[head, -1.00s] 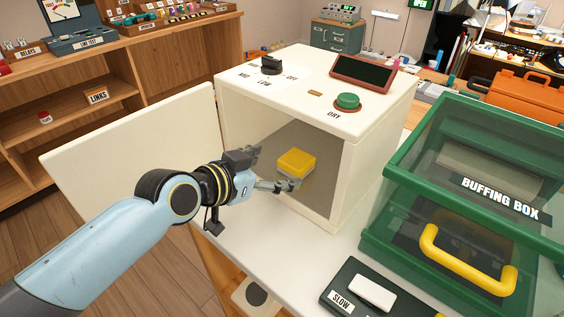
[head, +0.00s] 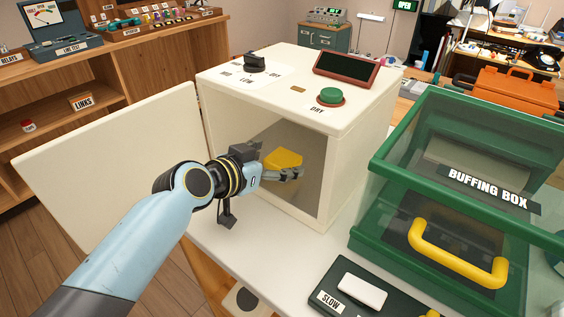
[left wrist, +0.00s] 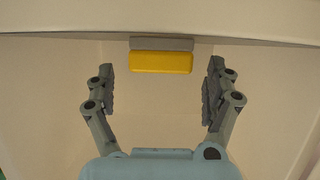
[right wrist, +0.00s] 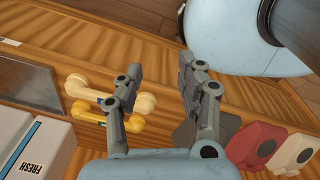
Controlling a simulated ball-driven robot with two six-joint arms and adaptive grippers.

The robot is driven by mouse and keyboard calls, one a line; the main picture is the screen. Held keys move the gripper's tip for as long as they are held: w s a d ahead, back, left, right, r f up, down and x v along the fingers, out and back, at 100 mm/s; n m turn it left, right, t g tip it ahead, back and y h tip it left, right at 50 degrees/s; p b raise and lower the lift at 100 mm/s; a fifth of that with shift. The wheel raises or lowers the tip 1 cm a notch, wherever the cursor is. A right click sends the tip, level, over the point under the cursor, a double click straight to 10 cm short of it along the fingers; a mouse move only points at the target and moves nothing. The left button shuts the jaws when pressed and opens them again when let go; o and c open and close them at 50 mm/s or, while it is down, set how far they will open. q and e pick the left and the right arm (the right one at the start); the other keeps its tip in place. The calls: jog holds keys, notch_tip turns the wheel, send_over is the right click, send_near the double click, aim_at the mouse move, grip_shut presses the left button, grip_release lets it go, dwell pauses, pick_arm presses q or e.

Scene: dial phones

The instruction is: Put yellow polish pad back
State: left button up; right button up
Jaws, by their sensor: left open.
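The yellow polish pad (head: 285,158) has a grey layer and sits inside the open white box marked DRY (head: 345,150). In the left wrist view the yellow pad (left wrist: 161,62) lies ahead, centred between the fingers and a little beyond their tips. My left gripper (head: 270,163) is open at the mouth of the box, and its fingers partly hide the pad in the head view. Nothing is between the left fingers. My right gripper (right wrist: 160,72) is open and empty above a wooden surface, outside the head view.
The box's door (head: 110,170) stands open to the left. A green buffing box (head: 375,240) with a yellow handle (head: 455,255) stands on the right. A SLOW switch panel (head: 335,305) lies in front. In the right wrist view, yellow and cream handsets (right wrist: 125,112) lie on the wood.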

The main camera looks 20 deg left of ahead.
aim_at(283, 158)
pick_arm(q)
jog(key=x, duration=0.3)
jog(key=shift+w, duration=0.15)
jog(key=c, duration=1.4)
jog(key=shift+o, duration=0.2)
jog(key=shift+r, duration=0.1)
